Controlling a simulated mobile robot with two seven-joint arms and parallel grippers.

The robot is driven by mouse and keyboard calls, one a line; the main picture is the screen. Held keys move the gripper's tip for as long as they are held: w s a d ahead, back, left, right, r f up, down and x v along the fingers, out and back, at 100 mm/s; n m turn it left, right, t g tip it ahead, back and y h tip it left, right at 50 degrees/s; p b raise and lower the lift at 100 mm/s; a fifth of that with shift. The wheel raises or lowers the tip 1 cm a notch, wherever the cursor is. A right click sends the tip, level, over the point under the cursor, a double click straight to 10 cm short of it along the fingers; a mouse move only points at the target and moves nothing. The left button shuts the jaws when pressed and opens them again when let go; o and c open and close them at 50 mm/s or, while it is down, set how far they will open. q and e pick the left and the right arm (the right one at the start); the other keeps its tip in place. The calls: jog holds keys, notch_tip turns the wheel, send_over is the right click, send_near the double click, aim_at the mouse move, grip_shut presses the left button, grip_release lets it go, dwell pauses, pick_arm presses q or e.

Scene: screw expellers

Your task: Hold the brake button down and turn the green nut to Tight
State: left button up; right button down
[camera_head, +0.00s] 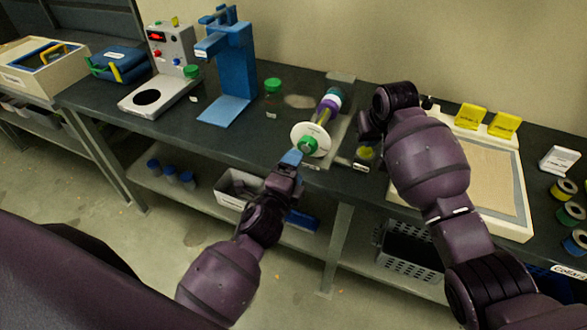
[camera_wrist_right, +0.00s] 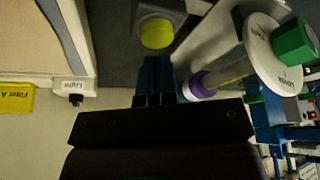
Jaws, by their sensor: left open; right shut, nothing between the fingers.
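The green nut (camera_head: 308,145) is at the front centre of a white disc (camera_head: 323,139) on the end of the screw expeller. The nut also shows at the right of the right wrist view (camera_wrist_right: 294,41). I cannot read the disc's writing surely. A yellow round button (camera_head: 365,153), apparently the brake button, sits on a small labelled box right of the disc; it also shows in the wrist view (camera_wrist_right: 156,32). My left gripper (camera_head: 290,158) is open, just front-left of the nut; I cannot tell if it touches. My right gripper (camera_wrist_right: 155,62) is shut and empty, its tips close to the button.
A blue press (camera_head: 232,70) and a green-capped jar (camera_head: 273,87) stand left of the expeller. A pale framed tray (camera_head: 470,175) with yellow tags lies right, behind my right arm. Coloured collars (camera_head: 564,189) are at the far right. The shelf below holds bins.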

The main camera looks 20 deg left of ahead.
aim_at(306, 149)
jog(key=shift+f, duration=1.2)
dwell(0.8)
pick_arm(q)
jog(key=shift+w, duration=0.1)
jog(key=shift+w, duration=2.15)
jog(key=shift+w, duration=1.95)
dwell(0.5)
jog(key=shift+s, duration=0.15)
dwell(0.3)
jog(key=shift+c, duration=0.3)
